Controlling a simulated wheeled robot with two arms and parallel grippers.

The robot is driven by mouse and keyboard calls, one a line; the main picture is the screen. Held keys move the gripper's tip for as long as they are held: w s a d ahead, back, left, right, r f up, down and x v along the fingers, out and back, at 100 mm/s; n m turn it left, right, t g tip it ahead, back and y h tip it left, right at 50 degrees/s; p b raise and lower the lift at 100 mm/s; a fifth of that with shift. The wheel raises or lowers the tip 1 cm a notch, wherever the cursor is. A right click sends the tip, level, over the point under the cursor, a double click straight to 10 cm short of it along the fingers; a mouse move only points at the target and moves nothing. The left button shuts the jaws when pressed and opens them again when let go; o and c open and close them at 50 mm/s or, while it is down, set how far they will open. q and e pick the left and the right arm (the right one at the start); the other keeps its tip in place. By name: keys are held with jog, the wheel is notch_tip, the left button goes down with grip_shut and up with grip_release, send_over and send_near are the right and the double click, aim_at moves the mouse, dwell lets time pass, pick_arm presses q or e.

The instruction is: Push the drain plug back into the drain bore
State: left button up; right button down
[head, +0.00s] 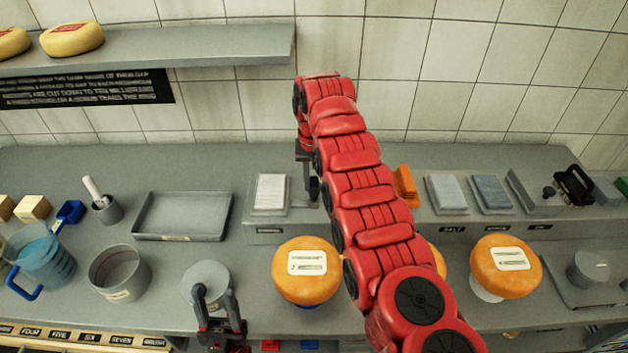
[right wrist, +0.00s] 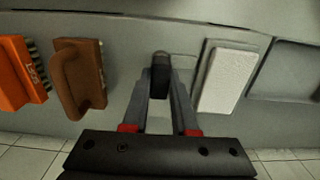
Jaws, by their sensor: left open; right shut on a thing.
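My right gripper (right wrist: 160,92) is shut on a small dark, round-ended piece (right wrist: 160,66), which looks like the drain plug. In the head view my right arm reaches to the back ledge, and its gripper (head: 308,178) points down beside a white pad. A dark piece shows there too, partly hidden by the arm. My left gripper (head: 215,295) is open and empty at the front of the counter, in front of a grey round block (head: 206,274). I cannot make out the drain bore in either view.
The white pad (head: 271,192) lies left of my right gripper; a brown handled block (right wrist: 85,75) and an orange brush (right wrist: 18,75) are on its other side. A grey tray (head: 182,238) and pot (head: 120,288) are at left.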

aim_at(315, 182)
jog(key=shift+f+b, duration=0.65)
jog(key=shift+f, duration=0.4)
jog(key=c, duration=0.6)
grip_release()
jog(key=shift+r, duration=0.15)
jog(key=shift+r, duration=0.25)
jog(key=shift+r+b, duration=0.5)
jog(key=shift+r, duration=0.4)
notch_tip(315, 182, up, 3)
jog(key=shift+d+p, duration=0.1)
jog(key=shift+p, duration=1.05)
notch_tip(315, 182, up, 12)
jog(key=p, duration=1.1)
jog(key=shift+p, duration=0.4)
